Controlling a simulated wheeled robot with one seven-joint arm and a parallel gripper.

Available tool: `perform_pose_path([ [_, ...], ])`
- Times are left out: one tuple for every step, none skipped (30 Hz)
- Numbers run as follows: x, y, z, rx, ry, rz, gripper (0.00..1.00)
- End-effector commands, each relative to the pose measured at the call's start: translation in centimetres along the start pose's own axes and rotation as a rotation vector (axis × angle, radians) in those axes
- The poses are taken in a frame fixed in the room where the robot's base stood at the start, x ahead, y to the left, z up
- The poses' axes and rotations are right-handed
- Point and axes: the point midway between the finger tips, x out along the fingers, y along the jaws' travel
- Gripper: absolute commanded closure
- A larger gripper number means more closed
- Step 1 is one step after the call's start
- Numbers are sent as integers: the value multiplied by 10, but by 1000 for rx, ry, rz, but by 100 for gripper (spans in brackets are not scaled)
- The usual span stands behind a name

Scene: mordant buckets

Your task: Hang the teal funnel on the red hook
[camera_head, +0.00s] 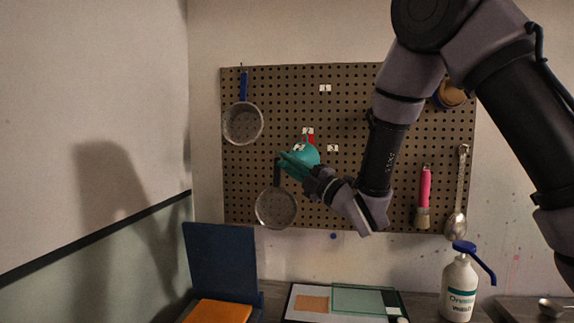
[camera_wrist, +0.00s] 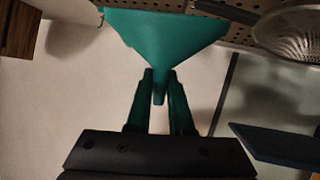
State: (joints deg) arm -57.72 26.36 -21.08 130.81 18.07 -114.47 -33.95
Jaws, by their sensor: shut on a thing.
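The teal funnel (camera_head: 307,155) is held up close to the pegboard, a little left of its middle, in the head view. My gripper (camera_head: 290,166) is shut on it. In the wrist view the teal funnel (camera_wrist: 165,38) has its wide mouth towards the board, and its narrow spout lies between the fingertips of my gripper (camera_wrist: 159,88). A red patch (camera_head: 309,139) with a small white label shows just above the funnel, at the red hook's place. The hook's peg itself is hidden or too small to make out, and I cannot tell whether the funnel touches it.
The pegboard (camera_head: 350,105) also holds a blue-handled strainer (camera_head: 243,122), a dark-handled strainer (camera_head: 276,207) just below the funnel, a pink brush (camera_head: 424,197) and a metal spoon (camera_head: 457,208). A pump bottle (camera_head: 459,287) and a flat tray (camera_head: 345,302) stand on the counter below.

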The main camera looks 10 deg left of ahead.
Motion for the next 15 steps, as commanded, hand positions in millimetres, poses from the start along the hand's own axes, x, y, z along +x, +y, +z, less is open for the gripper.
perform_pose_path([
  [1, -1, 3, -1, 0, 0, 100],
  [2, -2, 4, -1, 0, 0, 100],
  [3, -2, 6, -1, 0, 0, 100],
  [4, -3, 8, -1, 0, 0, 100],
  [5, -3, 10, -2, 0, 0, 100],
  [6, -4, 12, -2, 0, 0, 100],
  [6, -4, 13, -1, 0, 0, 100],
  [7, -4, 15, -1, 0, 0, 100],
  [8, -5, 17, -1, 0, 0, 100],
  [9, -5, 19, -1, 0, 0, 100],
  [10, -6, 20, -1, 0, 0, 100],
  [11, -6, 22, -2, 1, 0, 100],
  [12, -7, 23, -2, 1, -1, 100],
  [12, -7, 25, -2, 1, -1, 100],
  [14, -7, 27, -1, 1, 0, 100],
])
